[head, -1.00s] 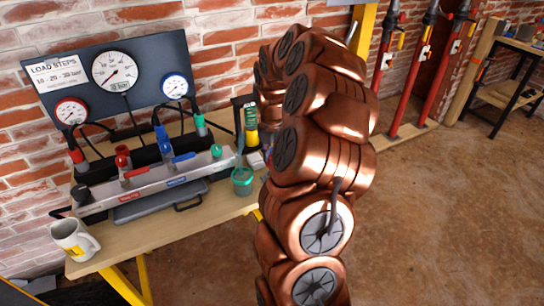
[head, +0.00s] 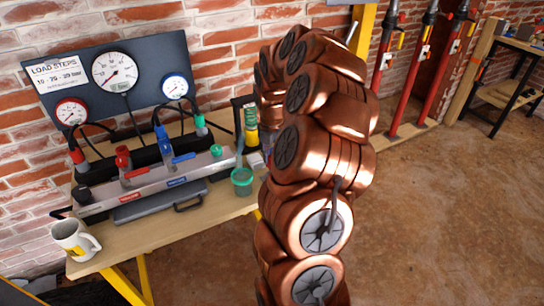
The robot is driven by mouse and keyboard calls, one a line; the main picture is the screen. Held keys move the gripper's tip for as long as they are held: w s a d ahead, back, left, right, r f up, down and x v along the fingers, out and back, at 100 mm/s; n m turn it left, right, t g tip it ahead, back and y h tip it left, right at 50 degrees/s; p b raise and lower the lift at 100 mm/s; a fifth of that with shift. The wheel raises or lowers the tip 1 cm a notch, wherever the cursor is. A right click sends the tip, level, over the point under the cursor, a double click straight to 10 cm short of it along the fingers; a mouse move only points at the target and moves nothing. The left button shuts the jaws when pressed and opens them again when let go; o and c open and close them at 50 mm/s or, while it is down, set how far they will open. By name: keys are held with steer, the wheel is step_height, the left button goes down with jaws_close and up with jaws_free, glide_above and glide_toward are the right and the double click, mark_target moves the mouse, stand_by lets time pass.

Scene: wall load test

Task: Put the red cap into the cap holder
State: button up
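I cannot make out for certain which piece is the red cap. Red pieces show at a valve (head: 123,158) on the grey rail (head: 110,194) and at a hose coupling (head: 76,157) at the rail's left end. No part is clearly recognisable as the cap holder; the rail carries a black round piece (head: 82,194) at its left and a green one (head: 216,150) at its right. My copper-coloured arm fills the middle of the head view and hides what lies behind it. My gripper does not show.
A wooden bench (head: 225,207) bears a gauge panel (head: 133,88), a white mug (head: 74,240), a grey case (head: 150,206) and a green tub (head: 242,182). A blue valve (head: 164,144) stands on the rail. Red posts (head: 433,90) stand right; the floor there is open.

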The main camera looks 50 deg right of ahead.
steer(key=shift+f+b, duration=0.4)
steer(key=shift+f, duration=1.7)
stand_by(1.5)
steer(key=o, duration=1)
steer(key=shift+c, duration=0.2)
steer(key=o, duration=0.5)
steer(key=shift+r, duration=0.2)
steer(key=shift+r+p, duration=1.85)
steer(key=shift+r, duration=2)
